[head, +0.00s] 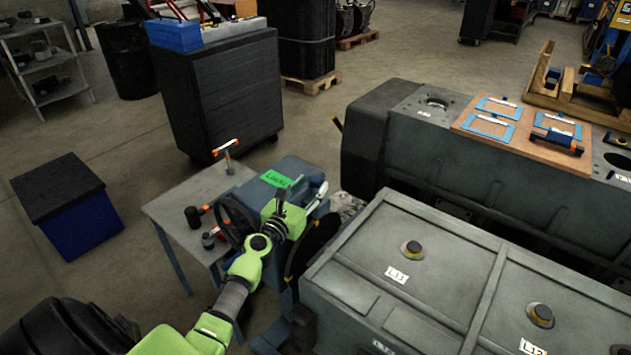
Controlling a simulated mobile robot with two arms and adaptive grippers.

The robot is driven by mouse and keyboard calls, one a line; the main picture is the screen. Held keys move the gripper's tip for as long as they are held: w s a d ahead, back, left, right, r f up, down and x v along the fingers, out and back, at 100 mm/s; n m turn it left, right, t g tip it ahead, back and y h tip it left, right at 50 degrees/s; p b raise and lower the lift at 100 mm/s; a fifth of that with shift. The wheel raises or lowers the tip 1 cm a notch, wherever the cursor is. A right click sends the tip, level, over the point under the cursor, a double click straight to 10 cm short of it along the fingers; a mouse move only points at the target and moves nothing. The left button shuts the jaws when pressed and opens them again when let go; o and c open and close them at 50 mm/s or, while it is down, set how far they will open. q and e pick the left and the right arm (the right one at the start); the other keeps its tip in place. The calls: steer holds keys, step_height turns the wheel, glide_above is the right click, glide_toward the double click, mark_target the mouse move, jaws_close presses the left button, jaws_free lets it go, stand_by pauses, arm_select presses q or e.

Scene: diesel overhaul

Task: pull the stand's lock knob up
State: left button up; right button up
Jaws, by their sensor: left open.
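The stand (262,190) is a blue-grey unit beside a small grey table, with a green label (275,179) on top and a dark handwheel (231,220) on its near left side. My left gripper (279,207) is at the stand, just below the green label, at the end of the green arm from the lower left. It is open, with nothing seen between its fingers. I cannot make out the lock knob; the gripper and wrist cover part of the stand there. My right gripper is not in view.
A grey table (165,208) with hammer-like tools (228,154) stands left of the stand. A large grey engine cover (375,245) is close on the right. A blue bin with a dark lid (80,222) stands on the floor at left. Open floor lies between bin and table.

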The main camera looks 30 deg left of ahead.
mark_target(312, 184)
arm_select(q)
steer(key=w, duration=0.3)
steer(key=shift+a, duration=0.15)
steer(key=shift+w, duration=0.2)
steer(key=shift+r, duration=0.1)
jaws_close()
step_height(312, 184, up, 4)
steer(key=p, duration=0.3)
steer(key=shift+p, duration=0.35)
steer(key=shift+a, duration=0.1)
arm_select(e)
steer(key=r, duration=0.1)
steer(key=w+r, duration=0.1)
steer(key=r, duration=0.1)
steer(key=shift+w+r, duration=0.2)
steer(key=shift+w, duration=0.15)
arm_select(q)
jaws_free()
steer(key=shift+r, duration=0.1)
